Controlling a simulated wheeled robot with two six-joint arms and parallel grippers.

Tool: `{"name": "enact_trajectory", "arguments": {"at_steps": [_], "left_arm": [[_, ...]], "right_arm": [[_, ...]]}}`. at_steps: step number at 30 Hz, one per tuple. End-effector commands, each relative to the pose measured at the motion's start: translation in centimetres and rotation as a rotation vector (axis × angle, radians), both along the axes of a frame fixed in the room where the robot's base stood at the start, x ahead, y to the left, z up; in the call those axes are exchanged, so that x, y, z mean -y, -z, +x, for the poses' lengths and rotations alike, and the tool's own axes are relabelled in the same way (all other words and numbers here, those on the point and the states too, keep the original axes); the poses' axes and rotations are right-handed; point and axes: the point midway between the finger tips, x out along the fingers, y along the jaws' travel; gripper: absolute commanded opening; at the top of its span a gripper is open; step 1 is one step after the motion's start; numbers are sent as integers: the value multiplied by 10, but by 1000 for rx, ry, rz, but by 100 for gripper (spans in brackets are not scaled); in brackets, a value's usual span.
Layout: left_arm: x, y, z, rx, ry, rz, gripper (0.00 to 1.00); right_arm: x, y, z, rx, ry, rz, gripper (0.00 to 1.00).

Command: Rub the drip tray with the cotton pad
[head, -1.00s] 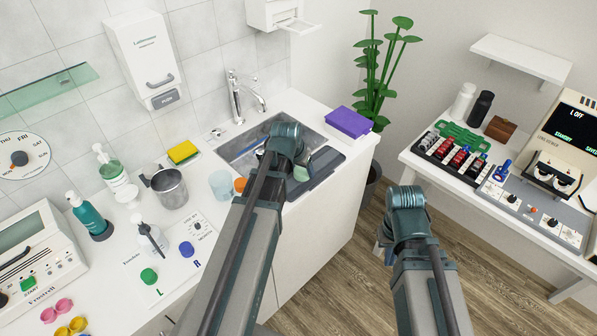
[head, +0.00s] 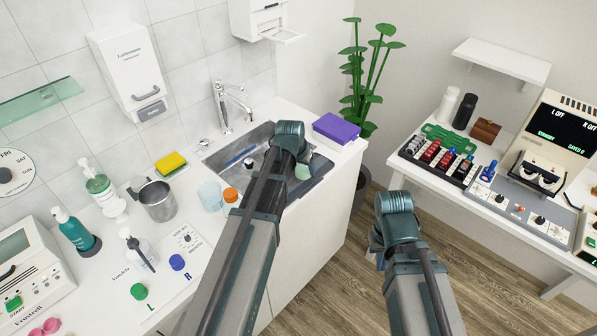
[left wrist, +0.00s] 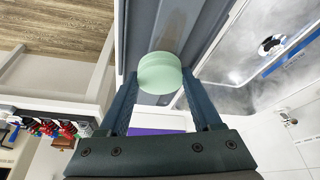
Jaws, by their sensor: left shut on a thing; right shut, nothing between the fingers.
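The drip tray (head: 322,165) is a long dark grey tray along the sink's front edge in the head view. It also fills the top middle of the left wrist view (left wrist: 205,25), with a paler streak on it. My left gripper (head: 290,148) is over the tray, its fingers mostly hidden in the head view. In the left wrist view it is shut on the cotton pad (left wrist: 160,74), a thick pale green disc against the tray; I cannot tell whether they touch. My right gripper (head: 378,240) is shut and empty above the floor, mostly hidden by its own arm.
The sink (head: 232,150) with its tap (head: 224,105) lies behind the tray. A purple block (head: 337,128) is at the counter's right end. An orange-capped jar (head: 230,195), a clear cup (head: 210,194) and a metal jug (head: 158,202) stand left of my left arm.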

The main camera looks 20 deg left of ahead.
Motion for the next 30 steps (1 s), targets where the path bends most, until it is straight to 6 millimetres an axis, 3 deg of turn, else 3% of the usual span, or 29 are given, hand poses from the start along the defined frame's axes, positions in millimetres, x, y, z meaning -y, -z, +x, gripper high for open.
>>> {"name": "enact_trajectory", "arguments": {"at_steps": [11,24,30], "left_arm": [[0,-2,0,0,0,0,21],[-12,0,-30,-1,-1,1,21],[-14,0,-34,-2,1,1,21]], "right_arm": [[0,-2,0,0,0,0,0],[0,0,0,0,0,0,0],[0,0,0,0,0,0,0]]}}
